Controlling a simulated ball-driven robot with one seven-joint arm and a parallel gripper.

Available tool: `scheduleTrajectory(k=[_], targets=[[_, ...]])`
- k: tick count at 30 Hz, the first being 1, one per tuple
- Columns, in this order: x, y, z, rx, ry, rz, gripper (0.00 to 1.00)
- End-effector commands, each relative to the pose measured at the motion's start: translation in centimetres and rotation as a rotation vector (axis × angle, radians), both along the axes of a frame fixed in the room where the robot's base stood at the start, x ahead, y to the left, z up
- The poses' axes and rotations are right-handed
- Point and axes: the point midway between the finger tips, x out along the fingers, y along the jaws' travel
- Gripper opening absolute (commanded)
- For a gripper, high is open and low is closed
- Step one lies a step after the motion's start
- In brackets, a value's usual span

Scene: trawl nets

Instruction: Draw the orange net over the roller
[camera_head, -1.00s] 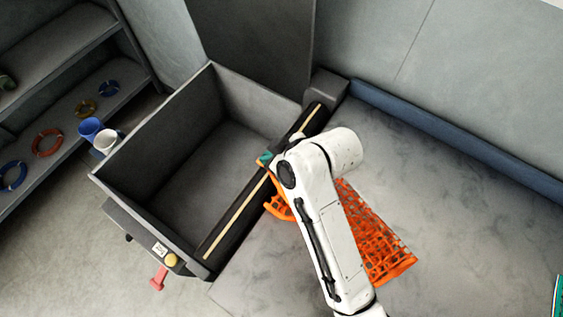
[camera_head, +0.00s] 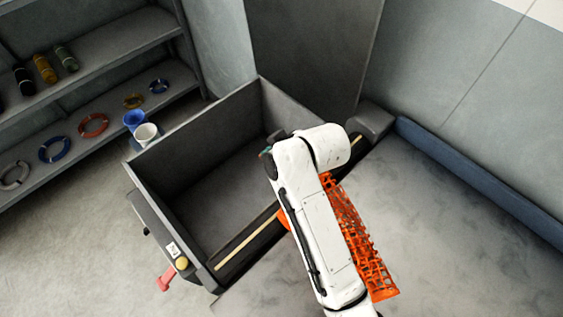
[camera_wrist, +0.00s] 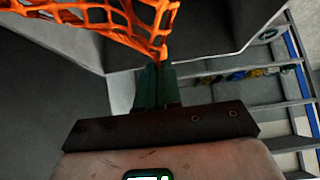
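The orange net (camera_head: 352,235) lies on the grey deck to the right of my arm and runs up behind it; a small piece also shows left of the arm, at the roller. The dark roller (camera_head: 246,242) with a cream stripe runs along the near edge of the grey bin; my arm hides its middle. My gripper is mostly hidden behind my arm in the head view, with a bit of teal over the bin. In the wrist view my gripper (camera_wrist: 158,68) has its dark green fingers together, and the orange net (camera_wrist: 100,18) gathers to a point between their tips.
The grey bin (camera_head: 182,137) is open and looks empty inside. A red lever (camera_head: 166,278) and yellow knob (camera_head: 181,263) are on its left end. Blue and white cups (camera_head: 146,134) stand beside it. Shelves with coiled rings (camera_head: 93,125) are at left. A blue rail (camera_head: 470,180) edges the deck.

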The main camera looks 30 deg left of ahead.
Motion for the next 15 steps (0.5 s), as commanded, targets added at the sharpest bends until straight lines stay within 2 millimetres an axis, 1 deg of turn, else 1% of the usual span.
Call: scheduleTrajectory(k=[1, 5, 10, 15], targets=[[0.2, 0.7, -0.1, 0.0, -0.002, 0.002, 0.0], [0.5, 1.5, 0.0, 0.001, -0.002, 0.002, 0.0], [0.6, 1.7, -0.3, 0.0, 0.0, 0.0, 0.0], [0.6, 1.7, -1.5, -0.001, 0.001, 0.001, 0.0]])
